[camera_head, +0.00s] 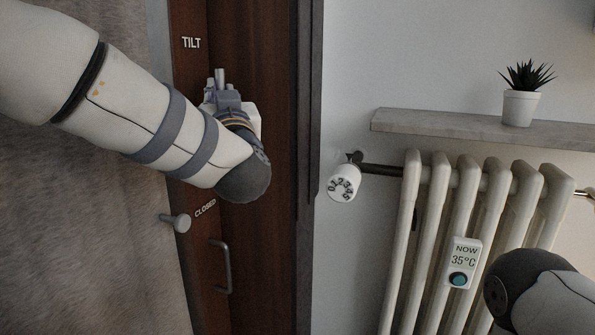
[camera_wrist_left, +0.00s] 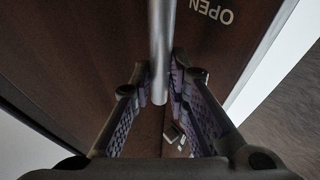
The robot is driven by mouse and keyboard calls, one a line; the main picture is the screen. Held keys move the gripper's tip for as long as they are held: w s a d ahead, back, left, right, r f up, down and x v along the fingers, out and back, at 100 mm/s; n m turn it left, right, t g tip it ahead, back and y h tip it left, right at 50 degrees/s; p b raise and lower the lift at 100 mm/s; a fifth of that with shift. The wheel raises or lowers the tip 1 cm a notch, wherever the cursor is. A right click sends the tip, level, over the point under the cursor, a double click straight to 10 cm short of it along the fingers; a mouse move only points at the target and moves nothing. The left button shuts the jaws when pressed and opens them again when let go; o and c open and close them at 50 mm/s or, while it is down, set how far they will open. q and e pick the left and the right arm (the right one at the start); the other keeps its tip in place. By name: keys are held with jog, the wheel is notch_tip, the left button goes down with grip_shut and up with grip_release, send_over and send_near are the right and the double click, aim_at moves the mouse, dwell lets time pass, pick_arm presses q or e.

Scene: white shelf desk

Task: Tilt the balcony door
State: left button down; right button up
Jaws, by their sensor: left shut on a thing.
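The balcony door (camera_head: 265,240) is dark brown wood, with the labels TILT (camera_head: 191,42) and CLOSED (camera_head: 205,208) on it. An OPEN label (camera_wrist_left: 213,11) shows in the left wrist view. My left gripper (camera_head: 221,88) is at the door below the TILT label, its arm partly covering it. It is shut on a grey metal door handle (camera_wrist_left: 160,45), whose bar runs between the two fingers in the left wrist view. The handle's end points up in the head view. Its base is hidden. My right gripper is out of view; only part of that arm shows at bottom right.
A round peg (camera_head: 178,222) and a curved pull handle (camera_head: 226,268) are lower on the door.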

pick_arm(q)
jog(key=shift+s+d+r+p, duration=0.15)
jog(key=shift+s+d, duration=0.2)
jog(key=shift+d, duration=0.55)
jog(key=shift+s+d+r+p, duration=0.1)
jog(key=shift+s+d, duration=0.25)
jog(key=shift+d, duration=0.55)
jog(key=shift+s+d+r+p, duration=0.15)
jog(key=shift+s+d, duration=0.2)
jog(key=shift+d, duration=0.55)
jog(key=c, duration=1.2)
grip_release()
jog(key=shift+w+d+f, duration=0.1)
jog(key=shift+f, duration=0.2)
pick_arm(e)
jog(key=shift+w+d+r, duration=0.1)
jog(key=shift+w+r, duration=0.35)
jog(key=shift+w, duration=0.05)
pick_arm(q)
jog(key=shift+a+f, duration=0.15)
jog(key=shift+a, duration=0.05)
jog(key=v, duration=1)
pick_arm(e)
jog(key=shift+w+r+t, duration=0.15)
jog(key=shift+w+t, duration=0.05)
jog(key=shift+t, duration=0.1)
